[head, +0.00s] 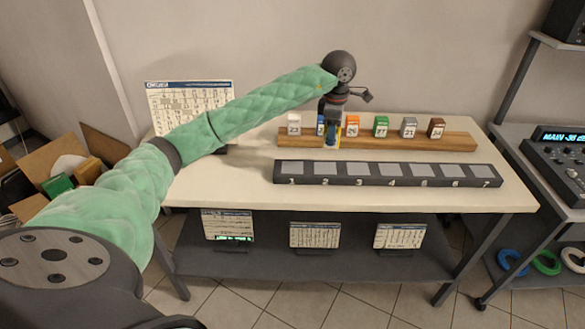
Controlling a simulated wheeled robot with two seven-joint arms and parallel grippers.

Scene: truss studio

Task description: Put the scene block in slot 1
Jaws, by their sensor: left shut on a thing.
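My left gripper (332,138) reaches down from above at the wooden rack (460,142) and is shut on the blue block (320,126). The gripper hides most of this block, and its label cannot be read. The block is still in line with the others on the rack. Slot 1 (290,168) is the leftmost pad of the dark numbered strip (387,182) in front of the rack, and it is empty. My right gripper is not in view.
A white block (294,125) stands left of the gripper. Orange (352,126), green (381,127), grey (409,128) and brown (436,129) blocks stand to its right. A calendar-like board (180,100) stands behind my left arm. The front tabletop is clear.

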